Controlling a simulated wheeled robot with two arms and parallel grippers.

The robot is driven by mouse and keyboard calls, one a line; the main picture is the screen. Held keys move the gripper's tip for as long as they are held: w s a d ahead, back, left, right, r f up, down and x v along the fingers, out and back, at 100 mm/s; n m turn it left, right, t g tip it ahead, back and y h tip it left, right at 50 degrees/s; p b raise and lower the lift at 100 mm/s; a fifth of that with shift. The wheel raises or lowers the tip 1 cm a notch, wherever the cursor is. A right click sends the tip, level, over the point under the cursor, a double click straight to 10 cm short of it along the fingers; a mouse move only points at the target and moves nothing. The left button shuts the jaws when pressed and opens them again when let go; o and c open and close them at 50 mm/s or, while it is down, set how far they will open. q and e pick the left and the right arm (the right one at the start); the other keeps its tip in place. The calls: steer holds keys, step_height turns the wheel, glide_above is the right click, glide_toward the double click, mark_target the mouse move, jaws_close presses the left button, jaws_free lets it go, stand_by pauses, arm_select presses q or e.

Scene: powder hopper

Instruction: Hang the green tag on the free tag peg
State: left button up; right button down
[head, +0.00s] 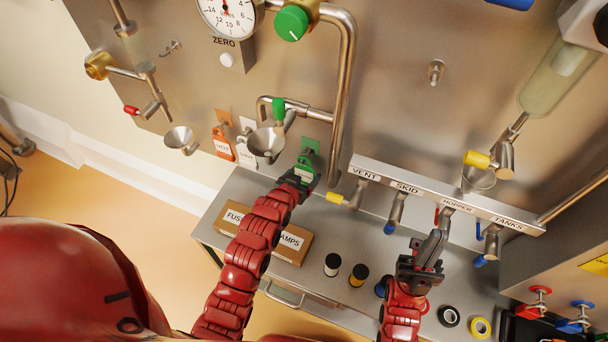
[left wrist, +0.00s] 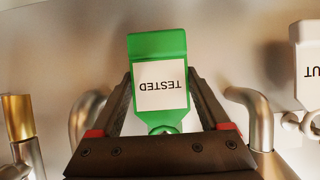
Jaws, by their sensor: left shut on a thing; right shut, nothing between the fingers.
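The green tag (head: 305,170) is between the fingers of my left gripper (head: 299,178), close to the steel panel. In the left wrist view the tag (left wrist: 159,45) shows a white label reading TESTED, upside down, with its eyelet end toward the gripper. A green patch (head: 311,145) on the panel shows just above the tag. Any peg there is hidden, and I cannot tell whether the tag touches one. An orange HOT tag (head: 222,145) and a white tag (head: 245,152) hang to the left. My right gripper (head: 432,246) is shut and empty before the labelled rail.
A steel funnel (head: 266,141) and a green-handled valve (head: 279,111) sit just left of the tag. A bent pipe (head: 345,110) runs close on its right. The labelled rail (head: 425,192) with valves is further right. A box (head: 262,232) and several small rolls lie on the shelf below.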

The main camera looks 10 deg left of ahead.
arm_select(q)
steer(key=o, duration=1.2)
steer(key=shift+s, duration=0.1)
steer(key=p+v, duration=0.6)
steer(key=v, duration=1.1)
steer(key=shift+r, duration=0.2)
